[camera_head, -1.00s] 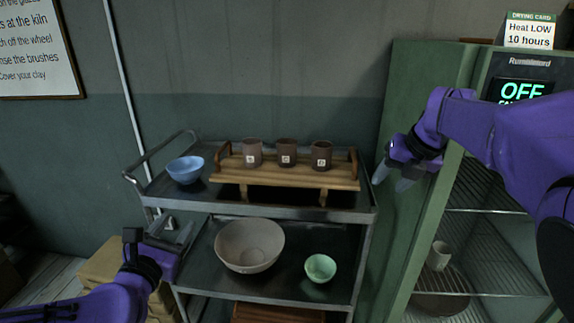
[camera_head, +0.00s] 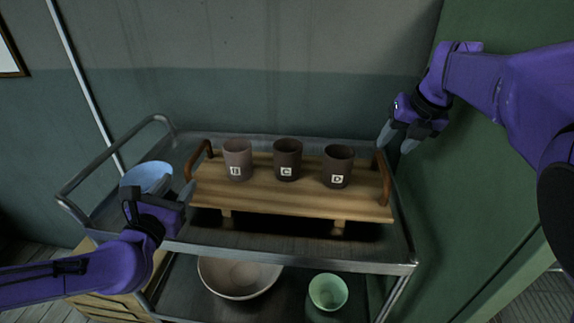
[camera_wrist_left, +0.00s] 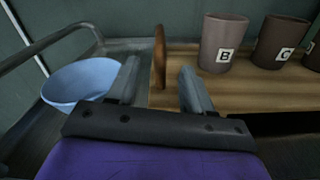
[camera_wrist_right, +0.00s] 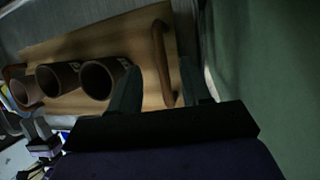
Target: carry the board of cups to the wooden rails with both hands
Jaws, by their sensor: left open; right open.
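The wooden board (camera_head: 290,194) lies level on the trolley's top shelf. It carries three brown cups in a row: cup B (camera_head: 237,160), cup C (camera_head: 287,159) and cup D (camera_head: 337,167). Brown handles stand at its left end (camera_head: 199,160) and right end (camera_head: 383,176). Short wooden blocks (camera_head: 338,227) show beneath it. My left gripper (camera_head: 188,189) is open beside the left handle, which appears between its fingers in the left wrist view (camera_wrist_left: 159,58). My right gripper (camera_head: 398,138) is open above the right handle, which also shows in the right wrist view (camera_wrist_right: 162,62).
A blue bowl (camera_head: 147,177) stands left of the board, close to my left gripper. The trolley's raised push bar (camera_head: 105,170) is at the left. A large bowl (camera_head: 238,278) and a green bowl (camera_head: 328,291) are on the lower shelf. A green cabinet (camera_head: 490,190) stands at the right.

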